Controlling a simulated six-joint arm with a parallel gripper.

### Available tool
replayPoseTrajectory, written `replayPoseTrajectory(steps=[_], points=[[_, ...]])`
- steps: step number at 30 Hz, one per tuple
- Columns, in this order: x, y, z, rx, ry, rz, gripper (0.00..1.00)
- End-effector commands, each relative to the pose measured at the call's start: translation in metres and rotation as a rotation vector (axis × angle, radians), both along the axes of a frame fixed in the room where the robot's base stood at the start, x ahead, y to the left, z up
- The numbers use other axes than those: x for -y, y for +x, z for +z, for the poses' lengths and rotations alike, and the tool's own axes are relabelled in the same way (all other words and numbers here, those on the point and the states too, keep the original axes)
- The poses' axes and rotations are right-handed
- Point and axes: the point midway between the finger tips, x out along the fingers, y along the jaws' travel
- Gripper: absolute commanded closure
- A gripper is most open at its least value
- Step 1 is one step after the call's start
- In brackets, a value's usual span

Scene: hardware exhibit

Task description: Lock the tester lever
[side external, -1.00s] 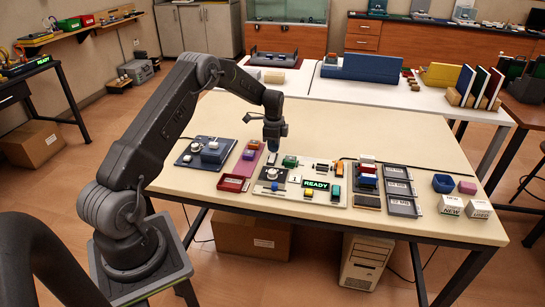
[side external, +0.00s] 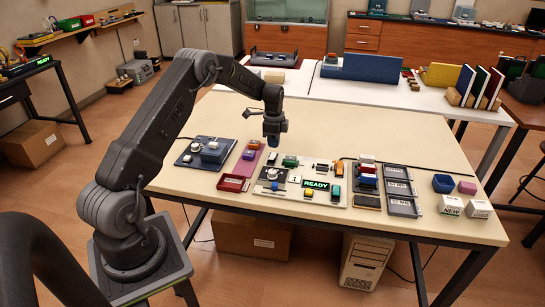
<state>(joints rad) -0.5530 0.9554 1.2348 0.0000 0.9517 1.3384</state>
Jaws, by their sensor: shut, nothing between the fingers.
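The tester (side external: 292,203) appears to be the pale panel at the table's front middle, with a green READY display (side external: 316,185), several coloured buttons and a round dial (side external: 271,174). Which part is its lever, and how the lever stands, is too small to tell. My gripper (side external: 273,146) points down above the back left part of the panel, near a dark block. It is shut and holds nothing. The fingertips are small and dark, and I cannot tell whether they touch anything.
A blue-grey unit (side external: 207,154) and a red tray (side external: 233,183) lie left of the panel. Grey trays (side external: 403,207), a blue cup (side external: 443,183) and white boxes (side external: 480,209) are to the right. The table (side external: 380,128) behind the panel is clear.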

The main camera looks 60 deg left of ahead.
Motion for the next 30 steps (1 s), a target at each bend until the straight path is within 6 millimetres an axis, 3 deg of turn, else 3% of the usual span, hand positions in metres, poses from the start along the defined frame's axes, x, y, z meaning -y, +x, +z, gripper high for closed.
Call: replayPoseTrajectory(steps=[13, 26, 30], points=[[0.0, 0.0, 0.038, 0.001, 0.001, 0.0, 1.0], [0.0, 0.0, 0.045, 0.001, 0.001, 0.001, 1.0], [0.014, 0.0, 0.066, 0.02, 0.011, 0.024, 1.0]])
